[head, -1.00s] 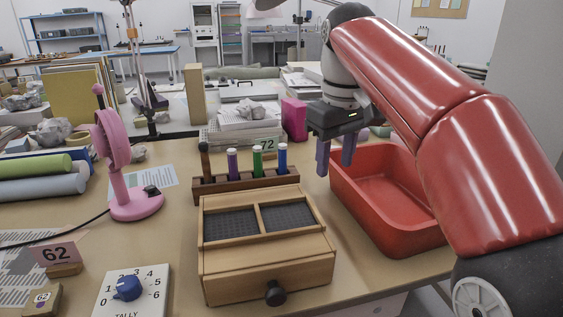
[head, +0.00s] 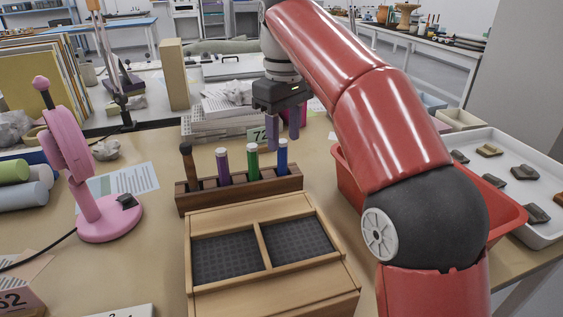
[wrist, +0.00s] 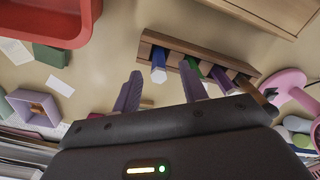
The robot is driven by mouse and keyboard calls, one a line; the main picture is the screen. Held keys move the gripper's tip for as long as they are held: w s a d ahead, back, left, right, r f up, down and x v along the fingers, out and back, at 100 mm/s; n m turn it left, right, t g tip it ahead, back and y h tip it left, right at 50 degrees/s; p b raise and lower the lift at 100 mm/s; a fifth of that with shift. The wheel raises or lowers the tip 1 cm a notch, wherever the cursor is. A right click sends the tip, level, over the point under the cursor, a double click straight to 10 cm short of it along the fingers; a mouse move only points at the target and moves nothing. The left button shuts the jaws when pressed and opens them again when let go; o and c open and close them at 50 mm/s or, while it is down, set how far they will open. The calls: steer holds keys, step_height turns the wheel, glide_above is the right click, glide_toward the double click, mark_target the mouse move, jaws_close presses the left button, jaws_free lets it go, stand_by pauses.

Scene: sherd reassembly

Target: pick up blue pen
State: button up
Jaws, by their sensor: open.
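The blue pen (head: 283,157) stands upright in the right end of a dark wooden rack (head: 240,190), beside a green pen (head: 253,161), a purple pen (head: 222,165) and a brown-handled tool (head: 189,166). In the wrist view the blue pen (wrist: 159,65) points toward me from the rack (wrist: 205,55). My gripper (head: 284,138) is open and empty, its fingers pointing down, behind the blue pen in the head view. In the wrist view my fingers (wrist: 160,90) appear just below the blue pen's end, which lies between them across the picture. No contact shows.
A wooden box with two dark compartments (head: 190,222) stands in front of the rack. A red tray (head: 348,180) is at the right, partly behind my arm. A white tray with sherds (head: 545,235) is far right.

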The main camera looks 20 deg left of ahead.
mark_target(282, 166)
steer(key=f, duration=0.3)
steer(key=f+b, duration=0.1)
steer(key=f, duration=0.1)
steer(key=shift+w+a+f, duration=0.15)
steer(key=shift+w+f, duration=0.05)
steer(key=shift+w, duration=0.05)
jaws_close()
